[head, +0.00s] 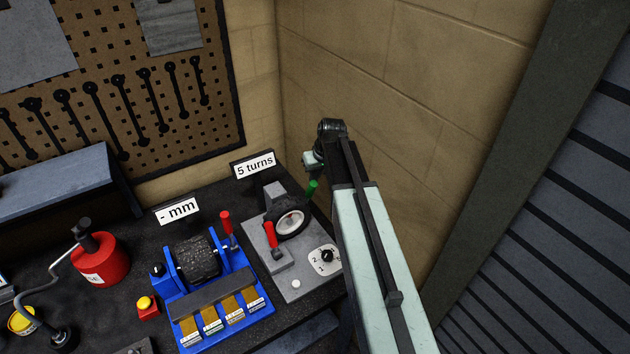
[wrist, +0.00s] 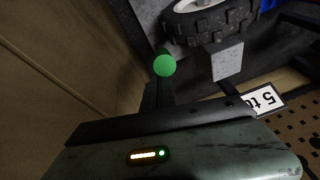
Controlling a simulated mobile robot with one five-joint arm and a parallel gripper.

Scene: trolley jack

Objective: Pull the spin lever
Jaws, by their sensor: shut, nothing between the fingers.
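A lever with a green handle (head: 312,188) stands at the right side of a black-tyred wheel (head: 291,222) on a grey unit. A second lever with a red handle (head: 271,235) stands at the front left of that wheel. I cannot tell from a label which of them is the spin lever. My gripper (head: 311,160) is shut and empty, above and behind the green handle near the wall corner. In the wrist view the round green knob (wrist: 166,65) shows just beyond my gripper's body, with the tyre (wrist: 210,20) above it. I cannot tell whether they touch.
A "5 turns" sign (head: 255,170) stands behind the grey unit, which has a dial (head: 326,258). A blue unit with a red lever (head: 226,222) stands to its left. The brick wall (head: 400,80) is close on the right.

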